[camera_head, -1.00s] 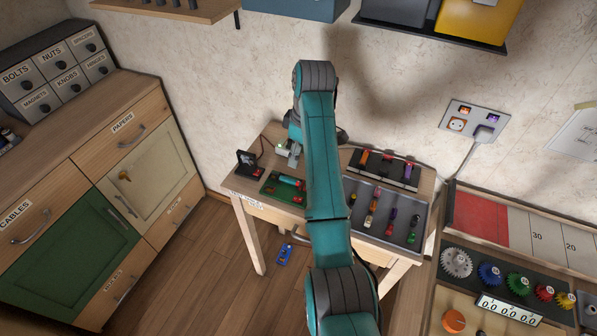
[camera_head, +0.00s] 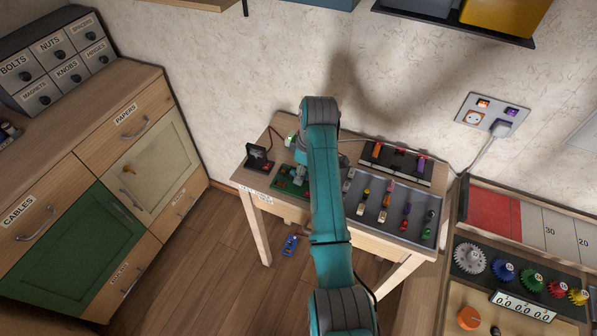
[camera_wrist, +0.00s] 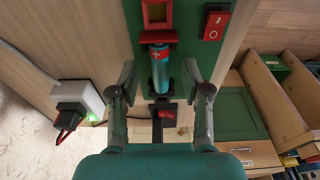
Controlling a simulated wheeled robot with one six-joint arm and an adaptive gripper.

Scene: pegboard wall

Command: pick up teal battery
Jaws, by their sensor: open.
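The teal battery (camera_wrist: 161,72) shows in the wrist view, lying lengthwise on the green board (camera_wrist: 185,47), with a red end marked with a plus at a red holder. My gripper (camera_wrist: 160,72) is open, with one finger on each side of the battery and visible gaps between. In the head view my gripper (camera_head: 299,174) is low over the green board (camera_head: 284,187) on the small wooden table. My arm and gripper hide the battery there.
A red switch (camera_wrist: 215,25) and a red frame (camera_wrist: 157,13) sit on the board near the battery. A white box with a green light (camera_wrist: 82,101) is at the left.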

